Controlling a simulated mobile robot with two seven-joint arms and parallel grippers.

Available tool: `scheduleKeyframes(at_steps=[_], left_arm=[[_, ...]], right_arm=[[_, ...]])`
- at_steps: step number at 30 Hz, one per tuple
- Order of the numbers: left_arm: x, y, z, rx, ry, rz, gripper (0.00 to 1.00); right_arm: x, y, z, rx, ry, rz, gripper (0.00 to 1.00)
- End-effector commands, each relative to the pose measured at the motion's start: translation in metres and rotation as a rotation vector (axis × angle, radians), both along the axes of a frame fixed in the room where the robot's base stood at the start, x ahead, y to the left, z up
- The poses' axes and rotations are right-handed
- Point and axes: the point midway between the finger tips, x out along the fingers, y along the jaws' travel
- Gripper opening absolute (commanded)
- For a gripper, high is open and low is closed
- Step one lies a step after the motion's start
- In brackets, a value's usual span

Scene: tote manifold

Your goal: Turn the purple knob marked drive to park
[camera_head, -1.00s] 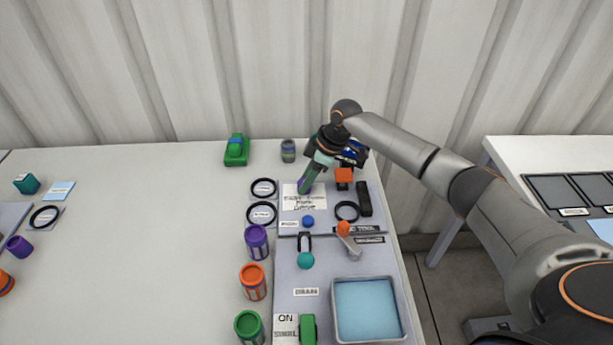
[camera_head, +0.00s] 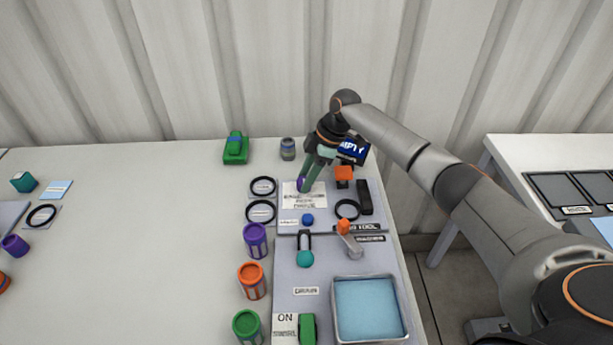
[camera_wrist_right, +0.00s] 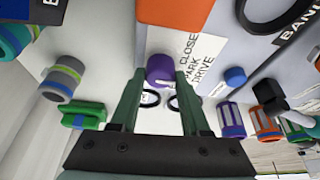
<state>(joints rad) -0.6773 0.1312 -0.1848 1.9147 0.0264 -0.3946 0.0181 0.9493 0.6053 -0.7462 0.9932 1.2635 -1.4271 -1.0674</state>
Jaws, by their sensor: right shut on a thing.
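The purple knob (camera_head: 300,184) sits on the upper part of the grey panel, beside a white label card (camera_head: 304,201). In the right wrist view the knob (camera_wrist_right: 160,70) is between the tips of my right gripper's green fingers (camera_wrist_right: 154,78), which are shut on it. The card (camera_wrist_right: 196,62) there reads CLOSE, PARK and DRIVE. In the head view my right gripper (camera_head: 306,182) reaches down to the knob from the upper right. I cannot tell which word the knob points to. My left gripper is not in view.
An orange block (camera_head: 344,173), a black ring (camera_head: 347,209) and a blue knob (camera_head: 307,219) are close by on the panel. A display (camera_head: 353,150) reading EMPTY stands behind. Several coloured canisters line the panel's left side. The table's middle left is clear.

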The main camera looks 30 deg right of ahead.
Motion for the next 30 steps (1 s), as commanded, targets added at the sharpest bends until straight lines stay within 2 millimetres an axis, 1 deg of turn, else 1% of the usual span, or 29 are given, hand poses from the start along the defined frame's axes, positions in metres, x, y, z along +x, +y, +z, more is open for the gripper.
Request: scheduleKeyframes(at_steps=[1,2,9,17,20,23,30], left_arm=[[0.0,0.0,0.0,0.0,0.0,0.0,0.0],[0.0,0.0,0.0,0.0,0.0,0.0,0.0],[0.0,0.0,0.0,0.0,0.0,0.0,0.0],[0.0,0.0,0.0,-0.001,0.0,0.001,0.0],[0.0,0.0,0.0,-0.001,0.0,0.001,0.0],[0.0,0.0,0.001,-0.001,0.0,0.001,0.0],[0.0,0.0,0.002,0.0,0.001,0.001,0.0]], right_arm=[[0.0,0.001,0.0,0.0,0.0,0.002,0.0],[0.0,0.001,0.0,0.0,0.001,0.001,0.48],[0.0,0.001,0.0,0.0,0.001,0.0,0.75],[0.0,0.0,0.001,0.0,0.0,-0.001,0.76],[0.0,-0.003,0.007,0.0,-0.002,-0.002,0.76],[-0.002,-0.008,0.021,0.0,-0.004,-0.002,0.76],[-0.009,-0.027,0.069,0.0,-0.003,-0.002,0.76]])
